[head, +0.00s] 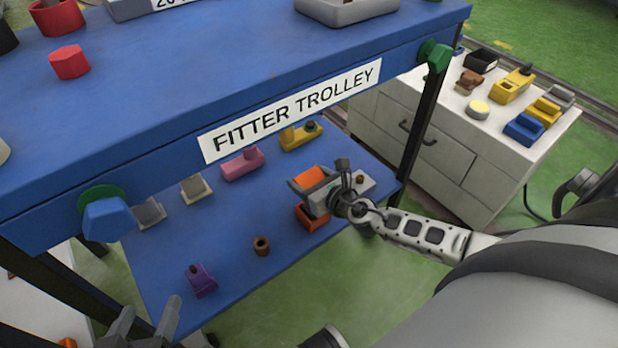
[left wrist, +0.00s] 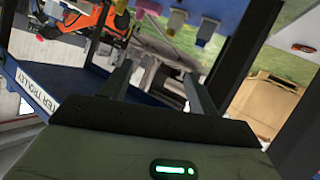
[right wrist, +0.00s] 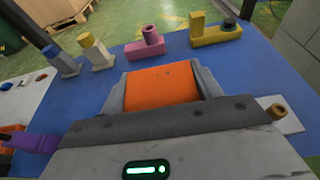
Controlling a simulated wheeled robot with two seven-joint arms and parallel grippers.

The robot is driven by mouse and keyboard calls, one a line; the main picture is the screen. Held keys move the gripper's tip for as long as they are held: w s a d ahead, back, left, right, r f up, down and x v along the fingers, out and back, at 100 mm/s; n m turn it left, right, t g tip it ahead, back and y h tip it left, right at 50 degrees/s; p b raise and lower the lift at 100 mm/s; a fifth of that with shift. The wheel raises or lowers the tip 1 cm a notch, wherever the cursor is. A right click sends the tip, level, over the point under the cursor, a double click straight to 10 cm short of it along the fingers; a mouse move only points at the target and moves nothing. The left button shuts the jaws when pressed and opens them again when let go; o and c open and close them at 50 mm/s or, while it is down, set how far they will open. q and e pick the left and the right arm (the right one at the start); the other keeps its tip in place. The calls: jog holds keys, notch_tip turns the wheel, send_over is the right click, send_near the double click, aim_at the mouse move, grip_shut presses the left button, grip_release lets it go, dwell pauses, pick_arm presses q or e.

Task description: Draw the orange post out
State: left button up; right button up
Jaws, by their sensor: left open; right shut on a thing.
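An orange piece (head: 312,177) is at the lower blue shelf of the trolley, with its lower part (head: 311,218) showing below my right gripper (head: 318,192). My right gripper is shut on it. In the right wrist view the orange piece (right wrist: 160,86) fills the space between the fingers of the right gripper (right wrist: 161,84), its broad flat face toward the camera. Its foot is hidden, so I cannot tell whether it touches the shelf. My left gripper (head: 150,312) is open and empty at the lower left, before the shelf; it also shows in the left wrist view (left wrist: 158,88).
The lower shelf (head: 225,220) also holds a pink piece (head: 243,163), a yellow piece (head: 301,136), a purple piece (head: 201,279) and a brown ring (head: 262,245). The blue trolley top (head: 200,80) overhangs it. A white cabinet (head: 440,150) stands at the right.

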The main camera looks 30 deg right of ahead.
jog(key=shift+w+r+p, duration=0.1)
jog(key=shift+r+p, duration=0.45)
jog(key=shift+r, duration=0.3)
jog(key=shift+r+p, duration=1.55)
jog(key=shift+r, duration=0.05)
jog(key=shift+r+p, duration=0.5)
jog(key=shift+r, duration=0.25)
pick_arm(q)
jog(key=shift+s+a+f+g+y, duration=0.25)
jog(key=shift+a+f+g+y, duration=0.1)
jog(key=shift+a+g, duration=0.2)
jog(key=shift+s+a+f+g+y, duration=0.25)
jog(key=shift+a+g+y, duration=0.15)
jog(key=shift+g, duration=0.15)
jog(key=shift+w, duration=0.1)
